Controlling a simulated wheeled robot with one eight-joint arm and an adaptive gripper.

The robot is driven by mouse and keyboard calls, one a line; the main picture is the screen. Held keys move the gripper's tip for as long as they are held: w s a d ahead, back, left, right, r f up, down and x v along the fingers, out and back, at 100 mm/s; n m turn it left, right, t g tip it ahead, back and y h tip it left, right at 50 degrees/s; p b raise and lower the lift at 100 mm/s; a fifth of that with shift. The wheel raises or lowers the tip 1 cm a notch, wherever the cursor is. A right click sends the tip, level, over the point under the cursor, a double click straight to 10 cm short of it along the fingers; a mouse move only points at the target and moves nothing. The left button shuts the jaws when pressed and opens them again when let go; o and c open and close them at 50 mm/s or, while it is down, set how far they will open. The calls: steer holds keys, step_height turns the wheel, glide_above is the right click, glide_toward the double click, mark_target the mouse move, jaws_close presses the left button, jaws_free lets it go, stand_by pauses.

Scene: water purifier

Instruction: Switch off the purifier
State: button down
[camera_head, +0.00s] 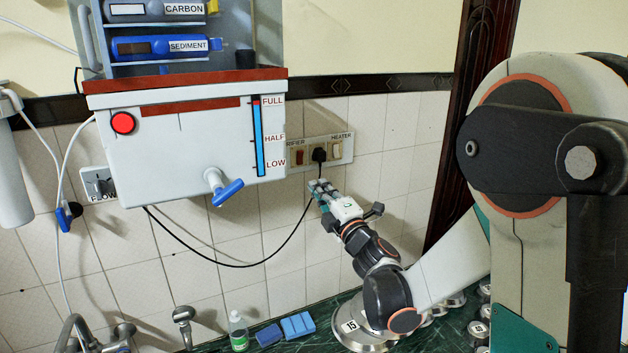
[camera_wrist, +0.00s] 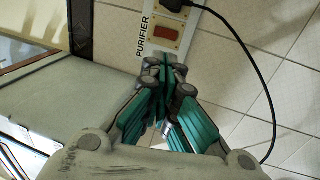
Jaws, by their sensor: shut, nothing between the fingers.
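The water purifier (camera_head: 180,135) hangs on the tiled wall, with a red round light (camera_head: 123,122) on its front. To its right is a switch panel (camera_head: 327,151) with a red-brown purifier switch (camera_head: 300,157), a black plug and a heater switch (camera_head: 337,149). In the wrist view the purifier switch (camera_wrist: 167,33) sits beside the PURIFIER label, just beyond my fingertips. My gripper (camera_head: 320,187) is shut and empty, below the panel in the head view; its teal fingers (camera_wrist: 165,80) point toward the switch. I cannot tell whether the fingertips touch the panel.
A black cable (camera_head: 245,266) loops from the plug (camera_head: 319,155) under the purifier. A blue-handled tap (camera_head: 226,190) sticks out below the purifier. A bottle (camera_head: 238,331), blue sponges (camera_head: 298,325) and round metal items stand on the green counter (camera_head: 330,306).

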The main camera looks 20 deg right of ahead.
steer(key=p, duration=0.2)
glide_toward(294, 154)
steer(key=x, duration=0.5)
steer(key=shift+w+f, duration=0.15)
steer(key=shift+w, duration=0.1)
steer(key=shift+w+r+b, duration=0.2)
steer(key=shift+w+b, duration=0.2)
steer(key=shift+b, duration=0.4)
steer(key=shift+r, duration=0.1)
steer(key=shift+s, duration=0.15)
